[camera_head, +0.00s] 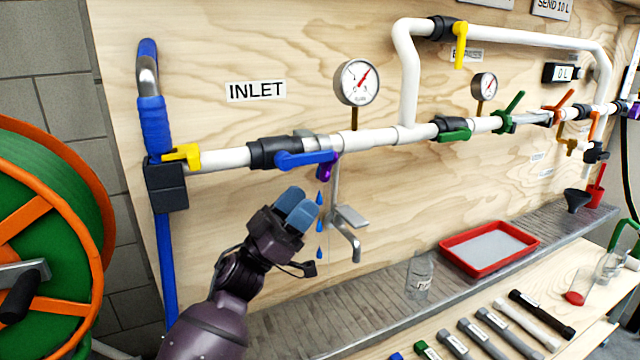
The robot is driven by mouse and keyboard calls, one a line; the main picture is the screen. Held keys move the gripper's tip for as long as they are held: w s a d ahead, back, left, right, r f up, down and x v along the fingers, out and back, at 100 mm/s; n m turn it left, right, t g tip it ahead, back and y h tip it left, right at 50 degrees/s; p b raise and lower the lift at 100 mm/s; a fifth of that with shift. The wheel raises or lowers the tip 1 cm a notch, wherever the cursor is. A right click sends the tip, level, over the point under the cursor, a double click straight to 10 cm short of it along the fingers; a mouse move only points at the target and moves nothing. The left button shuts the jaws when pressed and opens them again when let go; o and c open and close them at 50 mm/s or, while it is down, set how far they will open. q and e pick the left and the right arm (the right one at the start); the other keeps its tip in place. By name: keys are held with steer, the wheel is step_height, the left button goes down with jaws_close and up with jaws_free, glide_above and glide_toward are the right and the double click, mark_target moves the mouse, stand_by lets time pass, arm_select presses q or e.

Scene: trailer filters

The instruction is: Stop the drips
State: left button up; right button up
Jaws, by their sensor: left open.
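Blue drops (319,225) hang in a column in the air below a joint on the white inlet pipe (220,158). Just above them is a purple piece (327,167), next to a blue lever (300,160) lying along the pipe. A metal tap (346,236) hangs from the pipe just right of the drops. My left gripper (297,205), dark with blue-grey fingertips, is open below the blue lever, left of the drops. I see nothing held in it. My right gripper is not in view.
A yellow valve handle (183,155) is at the pipe's left end. Two gauges (357,82) and green handles (452,134) are farther right. A clear jar (419,276), a red tray (490,247) and several labelled cylinders (490,320) occupy the bench. An orange-green hose reel (50,230) is left.

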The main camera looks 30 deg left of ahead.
mark_target(323, 171)
arm_select(q)
steer(key=shift+x, duration=2.5)
steer(key=shift+c, duration=0.2)
jaws_close()
steer(key=shift+s+r+p, duration=0.1)
steer(key=shift+r+p, duration=0.45)
steer(key=shift+p, duration=0.1)
steer(key=shift+a+r+g+p, duration=0.15)
steer(key=shift+g+p, duration=0.15)
steer(key=shift+p, duration=0.15)
steer(key=g+y+p, duration=0.1)
steer(key=p, duration=0.3)
steer(key=g+y+p, duration=0.1)
steer(key=p, duration=0.4)
steer(key=shift+s+a+r, duration=0.15)
steer(key=shift+s+r, duration=0.05)
steer(key=shift+s, duration=0.05)
steer(key=shift+f+g+y, duration=0.3)
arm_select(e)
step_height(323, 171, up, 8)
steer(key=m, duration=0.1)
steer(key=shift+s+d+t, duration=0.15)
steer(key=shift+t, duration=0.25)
